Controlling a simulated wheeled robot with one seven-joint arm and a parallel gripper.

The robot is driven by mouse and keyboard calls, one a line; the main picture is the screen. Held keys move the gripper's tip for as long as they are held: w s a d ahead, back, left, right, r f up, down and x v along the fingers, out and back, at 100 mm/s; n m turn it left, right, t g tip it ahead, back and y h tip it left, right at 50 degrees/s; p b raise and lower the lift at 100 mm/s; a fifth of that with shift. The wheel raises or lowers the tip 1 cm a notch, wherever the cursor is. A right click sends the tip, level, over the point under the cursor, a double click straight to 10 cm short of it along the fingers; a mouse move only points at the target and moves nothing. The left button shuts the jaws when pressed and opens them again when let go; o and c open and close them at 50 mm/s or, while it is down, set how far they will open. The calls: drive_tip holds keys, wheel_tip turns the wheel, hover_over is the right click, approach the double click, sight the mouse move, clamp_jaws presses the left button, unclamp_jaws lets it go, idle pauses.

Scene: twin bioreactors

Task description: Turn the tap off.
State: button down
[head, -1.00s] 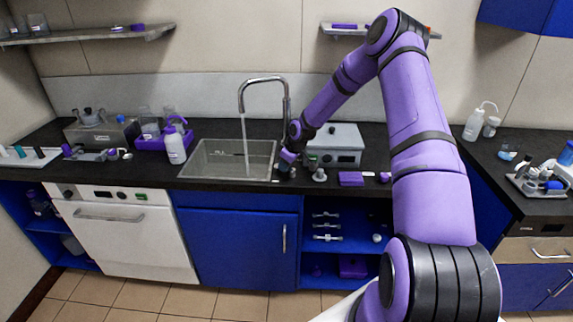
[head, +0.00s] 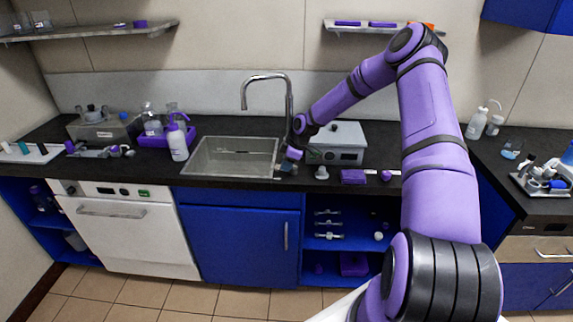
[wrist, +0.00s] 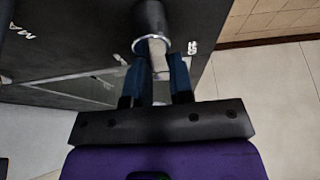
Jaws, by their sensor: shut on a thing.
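The chrome tap (head: 289,100) stands behind the right end of the sink (head: 202,172). Its curved spout hangs over the basin, and no water shows under it. My gripper (head: 288,164) is at the sink's right side, low by the counter. In the wrist view my gripper (wrist: 155,80) has its blue fingers shut on the tap's pale lever (wrist: 158,58). The lever comes out of a dark round body with a bright ring. In the head view my gripper and wrist hide the lever.
A grey-white instrument box (head: 338,143) stands right of my wrist, with a small pale knobbed item (head: 321,173) and a purple box (head: 353,176) in front. A wash bottle (head: 177,143) and purple tray (head: 150,140) stand left of the sink. The basin looks empty.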

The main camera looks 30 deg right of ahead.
drive_tip(key=shift+d, duration=0.1)
drive_tip(key=c, duration=1)
unclamp_jaws()
drive_tip(key=v, duration=1)
drive_tip(key=shift+r, duration=0.35)
drive_tip(key=shift+d, duration=0.1)
